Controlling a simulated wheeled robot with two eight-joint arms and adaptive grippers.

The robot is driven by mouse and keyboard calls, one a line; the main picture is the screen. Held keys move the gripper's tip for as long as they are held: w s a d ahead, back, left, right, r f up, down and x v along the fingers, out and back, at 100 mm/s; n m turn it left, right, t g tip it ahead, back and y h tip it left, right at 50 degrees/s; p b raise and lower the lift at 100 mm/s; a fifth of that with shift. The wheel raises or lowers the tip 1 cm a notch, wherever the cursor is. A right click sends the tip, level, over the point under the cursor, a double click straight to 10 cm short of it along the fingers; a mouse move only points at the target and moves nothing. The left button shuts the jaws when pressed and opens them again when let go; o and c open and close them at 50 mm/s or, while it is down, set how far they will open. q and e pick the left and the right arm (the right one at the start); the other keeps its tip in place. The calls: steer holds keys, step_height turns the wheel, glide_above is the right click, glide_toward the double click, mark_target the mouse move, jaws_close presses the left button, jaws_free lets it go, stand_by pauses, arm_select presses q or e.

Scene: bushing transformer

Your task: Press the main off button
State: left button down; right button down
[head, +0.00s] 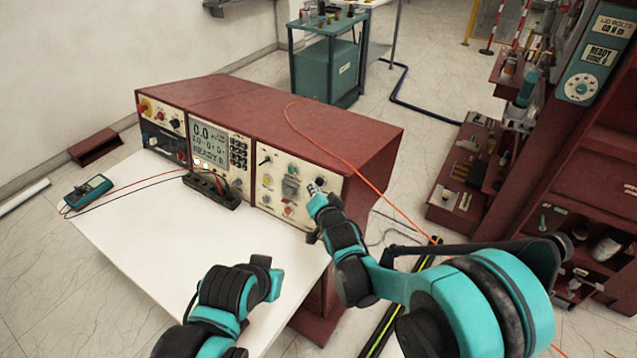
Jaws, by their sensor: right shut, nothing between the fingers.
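A dark red test cabinet (345,125) with cream front panels stands at the back of a white table. Its right panel (278,187) carries knobs, a grey switch and small coloured buttons. Its left panel has a red knob on a yellow base (146,107). I cannot read which control is the main off button. My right gripper (313,188) is shut and empty, close in front of the right panel's right edge; contact cannot be told. My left gripper (264,266) is over the table's front part; its finger state is unclear.
The white table (150,235) is mostly bare. A multimeter (88,191) with red and black leads lies at its left, and a black terminal block (210,190) sits before the display. An orange cable (350,165) crosses the cabinet. Red shelving (600,175) stands at right.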

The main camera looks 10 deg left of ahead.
steer(key=shift+w, duration=0.1)
steer(key=shift+w+d+f, duration=0.1)
steer(key=shift+w+d, duration=0.05)
steer(key=shift+w, duration=0.15)
steer(key=shift+w+d+f+b, duration=0.1)
steer(key=shift+w+d+b, duration=0.05)
steer(key=shift+w+b, duration=0.2)
stand_by(0.8)
stand_by(0.4)
steer(key=shift+s+a+r, duration=0.2)
steer(key=shift+s+a, duration=0.1)
steer(key=shift+s, duration=0.45)
steer(key=shift+s, duration=0.1)
steer(key=shift+s+a+r+p, duration=0.2)
steer(key=shift+s+a, duration=0.1)
steer(key=shift+s, duration=0.45)
steer(key=shift+s+a+r+p, duration=0.1)
steer(key=shift+s+a+r, duration=0.15)
steer(key=shift+s, duration=0.45)
steer(key=shift+s+a+r+p, duration=0.15)
steer(key=shift+s+a, duration=0.15)
steer(key=shift+s, duration=0.45)
